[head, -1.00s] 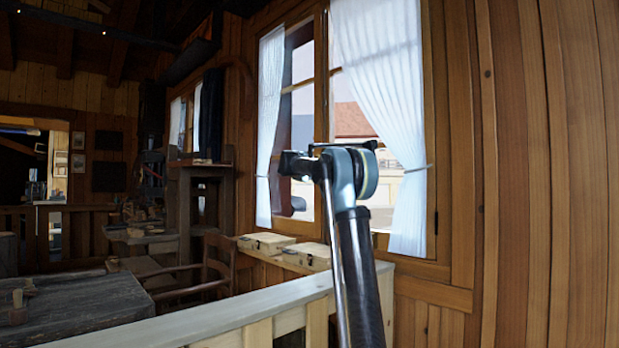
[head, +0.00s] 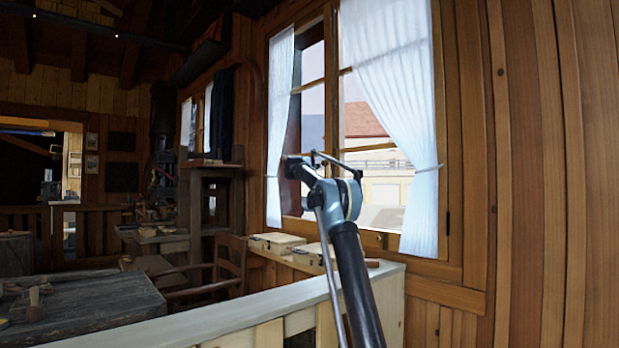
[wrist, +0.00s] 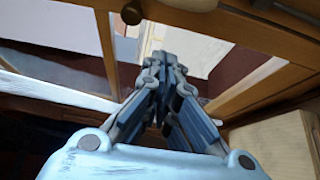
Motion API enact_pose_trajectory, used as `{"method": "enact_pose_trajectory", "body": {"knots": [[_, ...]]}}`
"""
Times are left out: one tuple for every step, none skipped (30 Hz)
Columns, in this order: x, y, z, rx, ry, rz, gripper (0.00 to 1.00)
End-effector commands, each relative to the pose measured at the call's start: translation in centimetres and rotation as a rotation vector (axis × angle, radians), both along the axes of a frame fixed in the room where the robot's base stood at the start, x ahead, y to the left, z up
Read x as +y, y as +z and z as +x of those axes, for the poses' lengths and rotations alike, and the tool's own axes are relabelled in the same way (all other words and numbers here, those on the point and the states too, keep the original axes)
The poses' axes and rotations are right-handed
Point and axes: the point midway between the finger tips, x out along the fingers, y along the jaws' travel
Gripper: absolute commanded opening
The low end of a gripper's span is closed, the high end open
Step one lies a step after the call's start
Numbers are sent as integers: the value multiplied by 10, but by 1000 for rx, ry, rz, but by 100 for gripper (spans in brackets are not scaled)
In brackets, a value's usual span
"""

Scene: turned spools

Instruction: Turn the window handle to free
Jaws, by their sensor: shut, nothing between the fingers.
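The window (head: 372,125) is wood-framed, with white curtains at both sides, in the head view. Its handle cannot be made out there; my arm covers part of the frame. In the wrist view a dark round knob (wrist: 131,12) shows at the top edge against the wooden window frame (wrist: 265,85); I cannot tell whether it belongs to the handle. My gripper (wrist: 168,65) is shut and empty, pointing toward the window, with the knob up and left of its fingertips. In the head view the end of my arm is in front of the lower window, and the fingers are unclear.
A pale railing (head: 250,305) crosses the front below my arm. Light wooden boxes (head: 277,243) stand below the window. A chair (head: 228,262) and a dark worktable (head: 95,310) are at the left. A plank wall (head: 540,180) closes the right side.

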Motion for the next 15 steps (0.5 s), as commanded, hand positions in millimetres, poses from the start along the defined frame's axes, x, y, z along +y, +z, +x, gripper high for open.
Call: {"method": "enact_pose_trajectory", "body": {"knots": [[-3, 0, 6, 0, -1, 0, 0], [-4, 0, 9, 0, -1, 0, 0], [-6, 0, 12, 0, -1, 0, 0], [-7, 0, 15, 0, -1, 0, 0], [-8, 0, 18, 0, -1, 0, 0], [-9, 0, 21, 0, -1, 0, 0], [-11, 0, 24, 0, -1, 0, 0], [-12, 0, 26, 0, -1, 0, 0], [-12, 0, 29, 0, -1, 0, 0], [-13, 0, 31, 0, -1, 0, 0], [-14, 0, 32, 0, -1, 0, 0], [-15, 0, 35, 0, -1, 0, 0], [-16, 0, 37, 0, -1, 0, 0], [-16, 0, 38, 0, -1, 0, 0], [-17, 0, 40, 0, -1, 0, 0]]}}
